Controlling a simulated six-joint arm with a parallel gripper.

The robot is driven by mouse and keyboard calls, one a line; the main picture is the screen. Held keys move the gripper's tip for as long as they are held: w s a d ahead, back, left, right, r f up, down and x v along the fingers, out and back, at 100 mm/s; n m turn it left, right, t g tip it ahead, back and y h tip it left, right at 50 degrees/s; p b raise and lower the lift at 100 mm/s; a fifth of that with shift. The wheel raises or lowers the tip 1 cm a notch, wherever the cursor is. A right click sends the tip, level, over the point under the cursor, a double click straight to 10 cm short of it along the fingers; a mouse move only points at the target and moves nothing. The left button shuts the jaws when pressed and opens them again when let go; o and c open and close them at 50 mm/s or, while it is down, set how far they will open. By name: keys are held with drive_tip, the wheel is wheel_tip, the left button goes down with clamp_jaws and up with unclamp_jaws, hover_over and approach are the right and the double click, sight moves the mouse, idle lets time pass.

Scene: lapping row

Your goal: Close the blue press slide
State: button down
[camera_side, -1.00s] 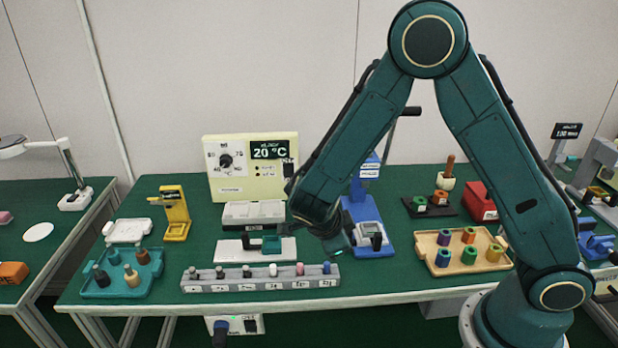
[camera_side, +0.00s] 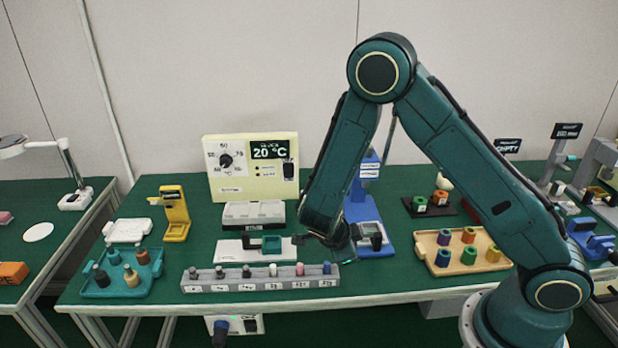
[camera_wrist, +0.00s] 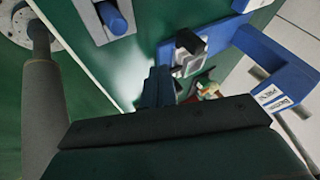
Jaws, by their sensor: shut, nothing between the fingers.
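The blue press (camera_side: 357,212) stands on the table behind my gripper, with an upright blue column and a flat blue base. Its slide (camera_side: 373,233) is a pale block with a dark handle at the front of the base. In the wrist view the blue press (camera_wrist: 222,35) runs across the upper right, and the slide with its dark handle (camera_wrist: 188,42) is near the top centre. My gripper (camera_wrist: 155,88) is shut and empty. In the side view my gripper (camera_side: 343,254) hangs just left of the slide; contact cannot be told.
A grey rack (camera_side: 240,284) of pegs lies along the front edge, close to my gripper. A white fixture with a green block (camera_side: 271,244) is to the left. A wooden tray (camera_side: 453,266) of coloured spools is to the right.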

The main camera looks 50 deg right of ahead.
drive_tip(key=x, duration=0.2)
drive_tip(key=shift+d+f, duration=0.25)
drive_tip(key=shift+w+d, duration=0.75)
drive_tip(key=shift+w, duration=0.05)
drive_tip(key=shift+w+d, duration=0.65)
drive_tip(key=w+d, duration=0.8)
drive_tip(key=shift+w, duration=0.1)
drive_tip(key=shift+d, duration=0.1)
